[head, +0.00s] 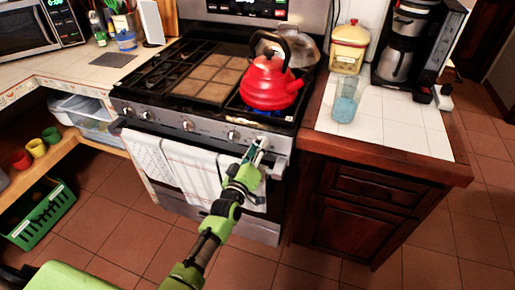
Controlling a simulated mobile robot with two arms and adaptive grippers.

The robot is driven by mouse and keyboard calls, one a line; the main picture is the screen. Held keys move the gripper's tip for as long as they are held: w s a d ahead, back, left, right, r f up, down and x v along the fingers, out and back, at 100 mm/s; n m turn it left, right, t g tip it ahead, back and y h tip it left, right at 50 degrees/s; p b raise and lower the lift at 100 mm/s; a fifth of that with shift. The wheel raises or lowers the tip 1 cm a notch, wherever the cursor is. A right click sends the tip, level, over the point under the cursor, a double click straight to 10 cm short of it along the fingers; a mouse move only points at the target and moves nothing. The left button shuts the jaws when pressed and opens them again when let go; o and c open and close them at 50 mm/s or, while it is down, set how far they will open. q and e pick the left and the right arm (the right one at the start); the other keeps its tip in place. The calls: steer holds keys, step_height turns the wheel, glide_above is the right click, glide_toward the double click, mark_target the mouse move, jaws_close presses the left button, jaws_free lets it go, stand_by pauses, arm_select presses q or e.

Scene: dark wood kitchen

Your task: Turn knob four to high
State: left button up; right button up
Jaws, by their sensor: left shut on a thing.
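The stove (215,125) has a steel front panel with a row of round knobs. A knob (233,136) shows just left of my left gripper (258,147), and another knob (187,125) is farther left. My left gripper is shut at the right end of the panel, on the rightmost knob, which its fingers mostly hide. I cannot read the knob's setting. A blue flame (262,112) shows under the red kettle (268,86) on the front right burner. My right gripper is not in view.
White towels (187,168) hang on the oven handle below the knobs. A tiled counter (395,128) at right holds a blue glass (346,102), a yellow canister (349,47) and a coffee maker (398,60). The floor in front of the stove is clear.

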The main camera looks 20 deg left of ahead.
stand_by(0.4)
arm_select(q)
steer(key=o, duration=1.1)
steer(key=s, duration=1.2)
steer(key=shift+a, duration=0.2)
